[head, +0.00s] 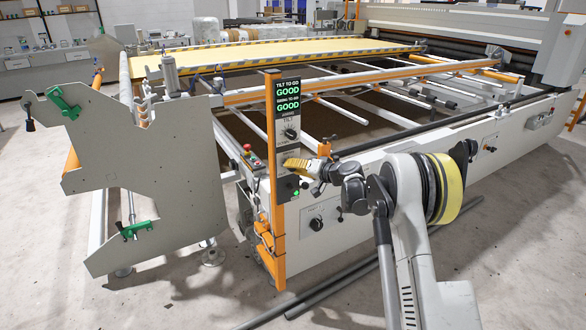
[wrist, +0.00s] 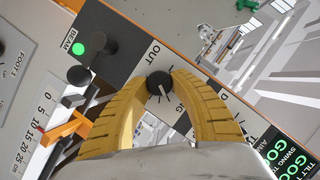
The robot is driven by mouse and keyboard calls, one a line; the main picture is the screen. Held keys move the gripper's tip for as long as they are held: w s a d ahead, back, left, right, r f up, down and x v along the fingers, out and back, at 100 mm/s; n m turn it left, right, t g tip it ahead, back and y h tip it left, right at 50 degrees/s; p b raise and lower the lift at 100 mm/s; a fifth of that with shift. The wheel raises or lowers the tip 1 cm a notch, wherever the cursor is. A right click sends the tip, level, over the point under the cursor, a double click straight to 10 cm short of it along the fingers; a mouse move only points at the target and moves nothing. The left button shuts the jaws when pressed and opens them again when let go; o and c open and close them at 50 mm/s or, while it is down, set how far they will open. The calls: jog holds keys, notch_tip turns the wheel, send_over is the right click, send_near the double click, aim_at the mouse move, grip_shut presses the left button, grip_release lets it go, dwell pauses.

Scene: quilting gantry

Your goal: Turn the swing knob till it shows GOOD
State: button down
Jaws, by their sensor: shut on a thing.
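The display (head: 289,98) on the orange-edged panel reads GOOD in green on both its tilt and swing lines. Part of the same display (wrist: 291,165) shows at the lower right of the wrist view, with GOOD on both lines. The black swing knob (wrist: 160,86) with a pale pointer line sits between the yellow fingers of my gripper (wrist: 164,88), near the label OUT. My gripper (head: 290,164) is shut on it. In the head view the fingers hide this knob. The tilt knob (head: 291,134) stands above it, clear of my gripper.
A green light (head: 296,193) labelled BEAM (wrist: 78,49) is lit below my gripper, beside black knobs. A red button (head: 247,147) is left of the panel. Grey end plate (head: 150,170) stands further left. Dark bars (head: 340,287) lie on the floor.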

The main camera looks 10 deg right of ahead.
dwell(0.3)
jog(key=c, duration=1.1)
grip_release()
jog(key=v, duration=1.2)
jog(key=shift+f, duration=0.1)
